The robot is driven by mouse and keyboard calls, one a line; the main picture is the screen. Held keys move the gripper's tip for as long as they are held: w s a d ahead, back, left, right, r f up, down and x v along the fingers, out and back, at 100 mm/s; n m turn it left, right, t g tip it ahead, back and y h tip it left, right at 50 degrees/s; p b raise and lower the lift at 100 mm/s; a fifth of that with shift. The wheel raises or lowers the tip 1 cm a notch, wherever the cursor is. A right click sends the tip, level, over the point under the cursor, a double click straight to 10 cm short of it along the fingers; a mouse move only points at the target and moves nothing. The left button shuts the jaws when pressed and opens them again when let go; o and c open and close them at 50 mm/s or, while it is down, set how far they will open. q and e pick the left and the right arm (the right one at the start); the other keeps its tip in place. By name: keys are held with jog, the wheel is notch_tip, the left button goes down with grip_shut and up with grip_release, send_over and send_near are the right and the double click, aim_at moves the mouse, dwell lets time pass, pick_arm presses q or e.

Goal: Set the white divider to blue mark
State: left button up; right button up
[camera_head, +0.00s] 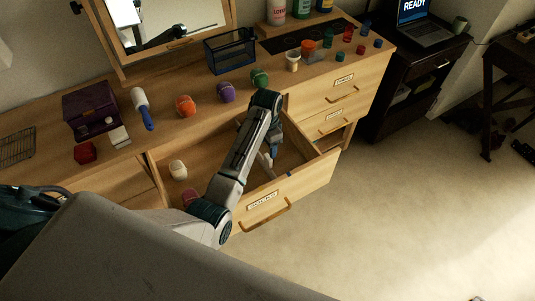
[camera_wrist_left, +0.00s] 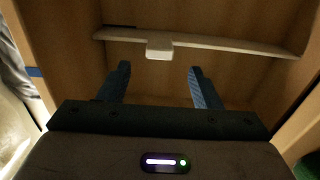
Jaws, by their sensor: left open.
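The white divider (camera_wrist_left: 225,44) spans the open drawer in the left wrist view, with a small pale tab (camera_wrist_left: 159,51) at its middle. In the head view my arm mostly hides it. A blue mark (camera_wrist_left: 35,72) is on the drawer's rim at the left of the wrist view; a small blue spot also shows on the drawer front's top edge in the head view (camera_head: 289,174). My left gripper (camera_head: 270,158) reaches down into the drawer. Its two blue fingers (camera_wrist_left: 160,70) are open and empty, apart from the tab, which appears between and beyond the tips. My right gripper is not in view.
The pulled-out drawer (camera_head: 313,177) has wooden walls close around my left gripper. A cream ball (camera_head: 178,170) lies in its left part. Coloured balls, a dark mesh basket (camera_head: 230,51) and bottles stand on the dresser top. The floor to the right (camera_head: 400,210) is clear.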

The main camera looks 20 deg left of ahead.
pick_arm(q)
notch_tip(320, 180, up, 3)
jog(key=shift+f, duration=0.2)
dwell(0.4)
